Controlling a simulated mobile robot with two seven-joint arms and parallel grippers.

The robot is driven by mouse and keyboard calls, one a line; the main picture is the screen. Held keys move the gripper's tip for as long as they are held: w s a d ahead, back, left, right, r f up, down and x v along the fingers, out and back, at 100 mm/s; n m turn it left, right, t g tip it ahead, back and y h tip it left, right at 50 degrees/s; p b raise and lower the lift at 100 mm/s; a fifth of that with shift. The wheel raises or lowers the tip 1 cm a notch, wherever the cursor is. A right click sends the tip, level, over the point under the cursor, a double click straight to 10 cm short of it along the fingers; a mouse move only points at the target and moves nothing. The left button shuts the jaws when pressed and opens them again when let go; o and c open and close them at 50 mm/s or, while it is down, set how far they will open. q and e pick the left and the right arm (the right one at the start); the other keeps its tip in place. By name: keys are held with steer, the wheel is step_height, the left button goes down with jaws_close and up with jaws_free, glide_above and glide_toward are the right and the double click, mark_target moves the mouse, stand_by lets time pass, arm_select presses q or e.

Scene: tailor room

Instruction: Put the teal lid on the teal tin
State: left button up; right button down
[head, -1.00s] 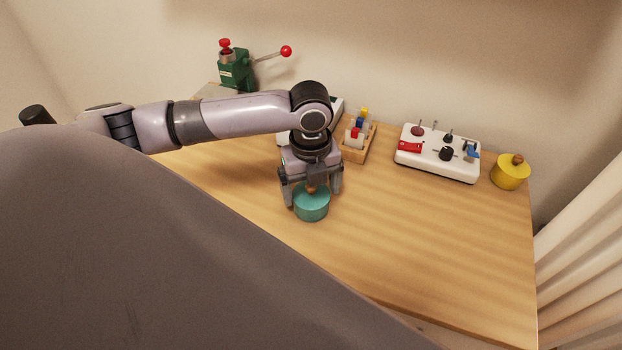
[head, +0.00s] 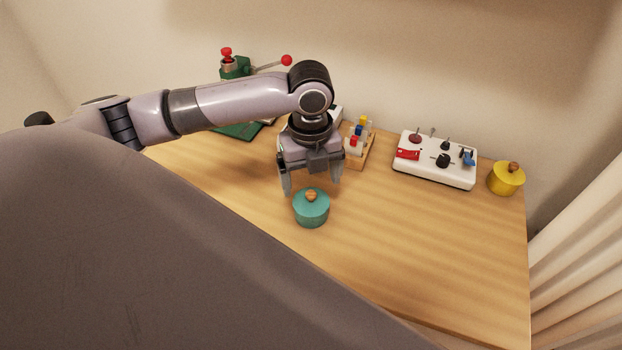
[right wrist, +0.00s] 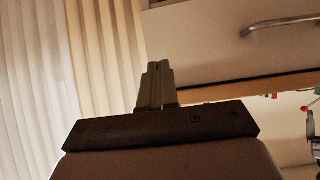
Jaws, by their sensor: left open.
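The teal tin (head: 311,215) stands upright on the wooden table, below my left gripper in the head view. The teal lid (head: 318,200) with its round wooden knob (head: 311,195) sits on top of the tin and looks level. My left gripper (head: 310,188) is open, its two fingers raised just behind and above the lid, apart from the knob. My right gripper shows only in the right wrist view (right wrist: 155,85); its fingers are together with nothing between them.
A yellow tin with a knobbed lid (head: 506,180) stands at the table's right end. A white board with tools (head: 435,172) and a wooden rack of coloured pieces (head: 357,150) stand at the back. A green press (head: 235,67) is back left. The table's front right is clear.

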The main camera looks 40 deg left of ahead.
mark_target(311, 194)
arm_select(q)
steer(key=shift+r, duration=2.75)
steer(key=shift+s, duration=0.1)
